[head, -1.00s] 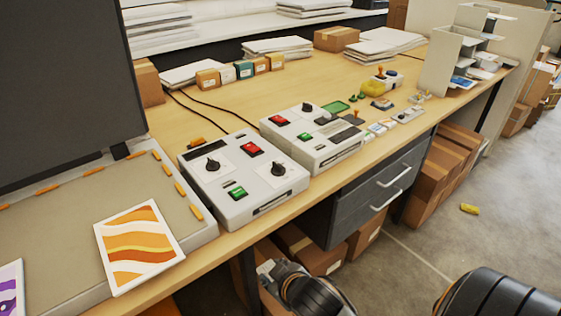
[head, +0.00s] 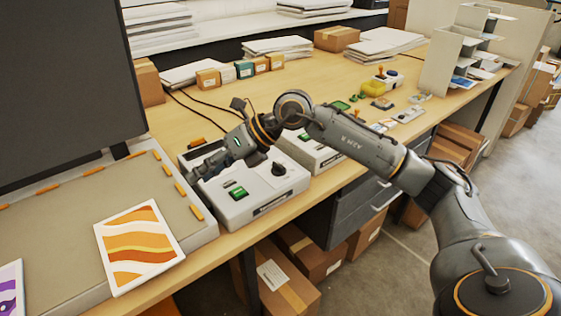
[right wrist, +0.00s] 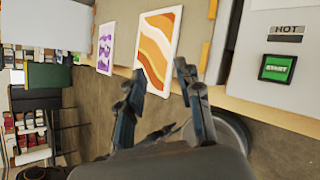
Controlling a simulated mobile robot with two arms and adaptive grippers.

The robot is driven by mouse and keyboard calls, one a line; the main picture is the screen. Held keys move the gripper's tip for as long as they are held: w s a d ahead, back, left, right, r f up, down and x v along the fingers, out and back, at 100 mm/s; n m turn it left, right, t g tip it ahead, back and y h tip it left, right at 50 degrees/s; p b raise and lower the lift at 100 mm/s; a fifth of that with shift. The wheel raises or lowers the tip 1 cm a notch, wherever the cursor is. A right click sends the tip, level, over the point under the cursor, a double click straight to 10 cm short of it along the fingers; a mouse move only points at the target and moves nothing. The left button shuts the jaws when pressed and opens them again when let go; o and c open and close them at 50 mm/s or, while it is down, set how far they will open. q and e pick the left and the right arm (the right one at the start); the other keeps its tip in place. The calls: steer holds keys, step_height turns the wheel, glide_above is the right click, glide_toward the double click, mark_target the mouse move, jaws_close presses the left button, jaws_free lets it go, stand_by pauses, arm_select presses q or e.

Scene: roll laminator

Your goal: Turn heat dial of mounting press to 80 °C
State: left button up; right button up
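A grey control box (head: 240,208) stands at the bench's front edge, with a green button (head: 238,193) and a black dial (head: 279,169) in sight. Its upper-left dial and red button are hidden behind my right arm. I cannot read any dial setting. My right gripper (head: 200,166) is over the box's upper-left part; contact with a dial cannot be told. In the right wrist view its fingers (right wrist: 158,80) are apart with nothing held between them. That view also shows the green START button (right wrist: 277,68) and a HOT label (right wrist: 286,34). My left gripper is out of view.
A second grey box (head: 315,150) stands to the right, partly behind my arm. A pale mat (head: 60,215) with orange markers and a striped print (head: 138,247) lies left. A dark screen (head: 65,80) rises behind it. Small boxes (head: 243,69) and papers stand at the back.

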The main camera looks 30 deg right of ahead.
steer(key=w+d+m+h, duration=0.1)
steer(key=d+h, duration=0.5)
steer(key=d, duration=0.7)
steer(key=m+h, duration=0.2)
steer(key=h, duration=0.1)
glide_toward(279, 164)
steer(key=p+x, duration=0.2)
steer(key=x, duration=0.6)
steer(key=shift+f+p, duration=0.15)
steer(key=shift+p, duration=0.2)
jaws_close()
